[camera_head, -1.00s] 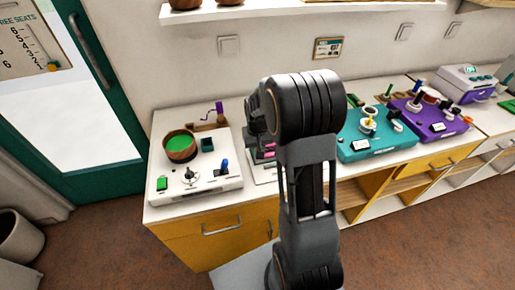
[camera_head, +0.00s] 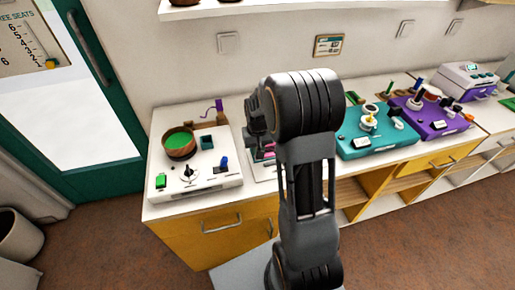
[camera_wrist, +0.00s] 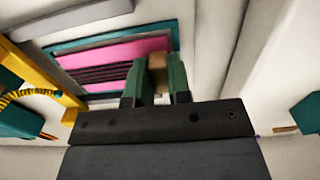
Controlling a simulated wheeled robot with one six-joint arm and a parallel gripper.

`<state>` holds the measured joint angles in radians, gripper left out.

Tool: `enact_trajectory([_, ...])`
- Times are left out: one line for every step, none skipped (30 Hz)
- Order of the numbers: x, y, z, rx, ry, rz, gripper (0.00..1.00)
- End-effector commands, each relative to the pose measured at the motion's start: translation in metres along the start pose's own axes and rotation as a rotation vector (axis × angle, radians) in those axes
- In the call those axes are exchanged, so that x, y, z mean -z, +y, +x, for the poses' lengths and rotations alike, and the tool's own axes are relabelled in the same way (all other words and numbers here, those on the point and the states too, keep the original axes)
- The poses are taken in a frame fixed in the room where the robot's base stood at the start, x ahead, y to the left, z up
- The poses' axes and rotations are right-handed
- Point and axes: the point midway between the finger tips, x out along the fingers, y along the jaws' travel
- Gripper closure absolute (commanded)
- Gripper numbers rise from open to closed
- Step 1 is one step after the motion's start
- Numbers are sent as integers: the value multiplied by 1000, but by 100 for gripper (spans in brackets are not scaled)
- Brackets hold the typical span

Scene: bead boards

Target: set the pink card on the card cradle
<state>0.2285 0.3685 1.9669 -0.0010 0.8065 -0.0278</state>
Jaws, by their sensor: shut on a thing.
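In the wrist view my gripper (camera_wrist: 160,80) has its two green fingertips closed on a small tan piece at the right end of the pink card (camera_wrist: 128,47). I cannot fully tell whether this tan piece is part of the card. Pink and dark bands show inside a teal border (camera_wrist: 172,29), which may be the card cradle; whether the card rests on it or hangs above it is unclear. In the head view a bit of pink (camera_head: 268,148) shows beside my arm, which hides the fingertips and most of that spot.
A white board (camera_head: 215,183) with a green-filled bowl (camera_head: 179,143) stands left of my arm. A teal board (camera_head: 375,140) and a purple board (camera_head: 432,120) stand to the right. In the wrist view a yellow piece (camera_wrist: 45,82) lies to the left.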

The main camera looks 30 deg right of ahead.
Motion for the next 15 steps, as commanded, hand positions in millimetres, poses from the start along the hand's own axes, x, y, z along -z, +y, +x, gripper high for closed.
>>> enact_trajectory([0, 0, 0, 0, 0, 0, 100])
enact_trajectory([0, 0, 0, 0, 0, 0, 100])
enact_trajectory([0, 0, 0, 0, 0, 0, 100])
enact_trajectory([0, 0, 0, 0, 0, 0, 100])
enact_trajectory([0, 0, 0, 0, 0, 0, 79])
enact_trajectory([0, 0, 0, 0, 0, 0, 75])
enact_trajectory([0, 0, 0, 0, 0, 0, 72])
enact_trajectory([0, 0, 0, 0, 0, 0, 69])
enact_trajectory([0, 0, 0, 0, 0, 0, 65])
enact_trajectory([0, 0, 0, 0, 0, 0, 63])
enact_trajectory([0, 0, 0, 0, 0, 0, 60])
enact_trajectory([0, 0, 0, 0, 0, 0, 56])
enact_trajectory([0, 0, 0, 0, 0, 0, 53])
enact_trajectory([0, 0, 0, 0, 0, 0, 52])
enact_trajectory([0, 0, 0, 0, 0, 0, 52])
